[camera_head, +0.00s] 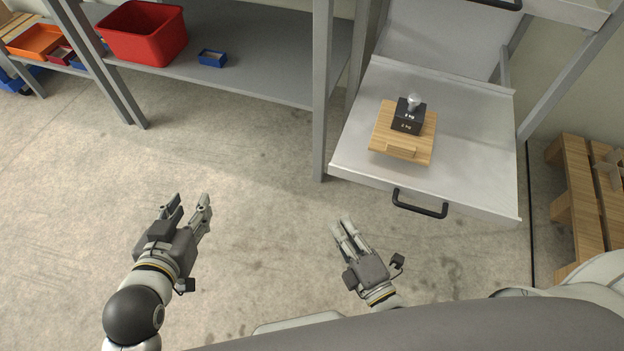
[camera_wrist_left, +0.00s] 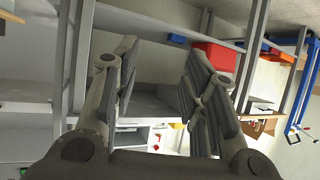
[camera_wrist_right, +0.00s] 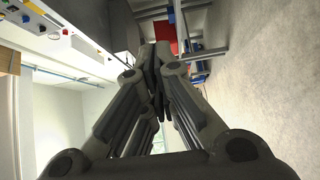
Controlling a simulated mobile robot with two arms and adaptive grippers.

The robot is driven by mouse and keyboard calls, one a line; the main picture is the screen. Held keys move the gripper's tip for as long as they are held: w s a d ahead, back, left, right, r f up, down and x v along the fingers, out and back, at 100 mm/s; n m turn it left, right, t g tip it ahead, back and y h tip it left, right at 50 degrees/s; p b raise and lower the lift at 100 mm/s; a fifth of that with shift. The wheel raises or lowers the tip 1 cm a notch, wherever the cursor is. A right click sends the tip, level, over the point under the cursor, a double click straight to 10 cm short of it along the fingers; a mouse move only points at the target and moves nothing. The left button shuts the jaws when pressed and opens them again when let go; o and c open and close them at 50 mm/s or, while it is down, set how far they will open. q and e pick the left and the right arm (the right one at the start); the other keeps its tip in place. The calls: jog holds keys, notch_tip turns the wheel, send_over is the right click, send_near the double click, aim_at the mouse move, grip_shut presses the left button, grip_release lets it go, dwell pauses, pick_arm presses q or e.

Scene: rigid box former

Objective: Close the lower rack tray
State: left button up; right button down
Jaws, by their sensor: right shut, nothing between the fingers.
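The lower rack tray (camera_head: 465,150) is a grey metal tray pulled out of the rack at the upper right of the head view. A black bar handle (camera_head: 419,204) is on its front face. A wooden board (camera_head: 390,140) with a dark weight (camera_head: 407,119) on it rests on the tray. My right gripper (camera_head: 342,221) is shut and empty, left of and nearer than the handle, apart from it. It also shows in the right wrist view (camera_wrist_right: 158,50). My left gripper (camera_head: 190,199) is open and empty over the floor at the left. It fills the left wrist view (camera_wrist_left: 160,65).
A grey shelf (camera_head: 270,60) at the upper left carries a red bin (camera_head: 143,32) and a small blue box (camera_head: 212,58). A grey rack post (camera_head: 321,90) stands by the tray's left edge. Wooden pallets (camera_head: 580,200) are at the right. The floor between is clear.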

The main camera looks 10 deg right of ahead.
pick_arm(q)
notch_tip(320, 180, up, 14)
jog(key=w+d+t+h+b, duration=0.2)
jog(key=t+b, duration=0.1)
jog(key=t, duration=0.5)
jog(key=shift+w+d+f+h, duration=0.15)
jog(key=shift+d+h, duration=0.15)
pick_arm(e)
jog(key=d+x, duration=0.2)
jog(key=x, duration=1)
jog(key=shift+w+d, duration=0.25)
jog(key=shift+w, duration=0.45)
pick_arm(q)
jog(key=shift+w, duration=0.1)
pick_arm(e)
jog(key=shift+d, duration=0.1)
